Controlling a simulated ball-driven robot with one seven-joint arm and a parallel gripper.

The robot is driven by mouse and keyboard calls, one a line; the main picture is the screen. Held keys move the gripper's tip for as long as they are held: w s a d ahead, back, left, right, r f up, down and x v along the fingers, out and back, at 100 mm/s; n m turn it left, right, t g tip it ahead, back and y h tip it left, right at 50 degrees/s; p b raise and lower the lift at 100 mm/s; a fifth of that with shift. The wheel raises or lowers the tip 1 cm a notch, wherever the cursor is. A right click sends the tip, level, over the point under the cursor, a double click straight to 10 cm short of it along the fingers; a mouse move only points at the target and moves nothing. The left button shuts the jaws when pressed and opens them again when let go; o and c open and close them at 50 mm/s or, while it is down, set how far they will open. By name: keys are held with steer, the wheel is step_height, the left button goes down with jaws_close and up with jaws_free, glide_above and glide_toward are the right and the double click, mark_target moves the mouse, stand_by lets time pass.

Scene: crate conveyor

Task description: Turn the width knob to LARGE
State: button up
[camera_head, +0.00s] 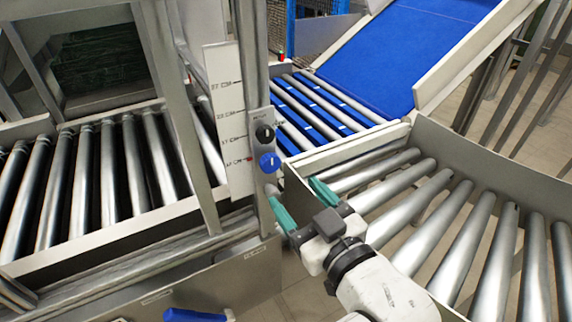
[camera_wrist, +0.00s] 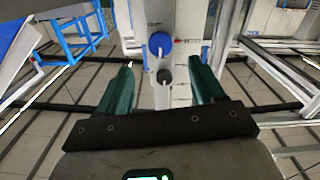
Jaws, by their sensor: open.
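A narrow control panel on a grey post carries a black knob (camera_head: 264,132) above a blue knob (camera_head: 268,162). The lettering is too small to tell which one is the width knob or where LARGE is. A light mark runs roughly upright on the blue knob's face. My gripper (camera_head: 293,190) is open and empty, with its green fingers just below and to the right of the blue knob. In the wrist view, the blue knob (camera_wrist: 160,43) and a dark knob (camera_wrist: 164,75) show between the fingers (camera_wrist: 160,64), apart from both.
A white scale board (camera_head: 228,120) with several marked lines stands left of the panel. Roller conveyors run on the left (camera_head: 85,185) and curve away at the right (camera_head: 440,215). A blue belt (camera_head: 400,50) slopes up behind. A metal side wall (camera_head: 300,195) stands close to my fingers.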

mark_target(272, 166)
steer(key=p+x, duration=0.1)
steer(key=x, duration=0.7)
steer(key=shift+w+a, duration=0.2)
steer(key=shift+a, duration=0.05)
steer(key=c, duration=1.1)
steer(key=shift+o, duration=0.2)
